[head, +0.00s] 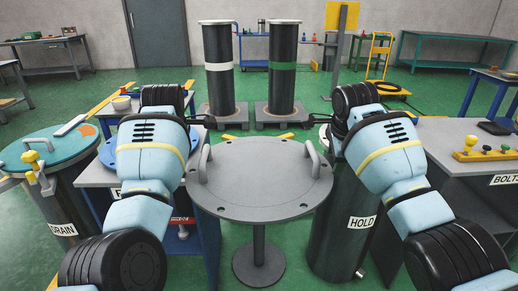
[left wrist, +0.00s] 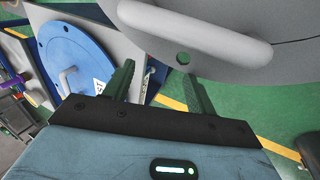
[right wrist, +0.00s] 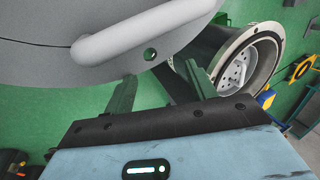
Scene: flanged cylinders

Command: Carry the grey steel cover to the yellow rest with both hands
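The grey steel cover (head: 258,185) is a round disc with two upright loop handles, lying flat in the middle of the head view. It appears to sit on a grey pedestal (head: 259,245). My left gripper (left wrist: 156,72) is open just short of the left handle (left wrist: 195,35), which passes in front of its fingertips. My right gripper (right wrist: 160,73) is open in the same way near the right handle (right wrist: 145,28). Both are empty. In the head view my forearms mostly hide the grippers. Yellow pieces (head: 287,136) show behind the cover; I cannot tell whether they belong to the yellow rest.
The HOLD cylinder (head: 343,235) stands right of the cover; its open flanged top (right wrist: 250,60) shows in the right wrist view. A blue disc (left wrist: 78,55) lies on the left table. Two tall black cylinders (head: 283,75) stand behind. The DRAIN vessel (head: 75,205) is far left.

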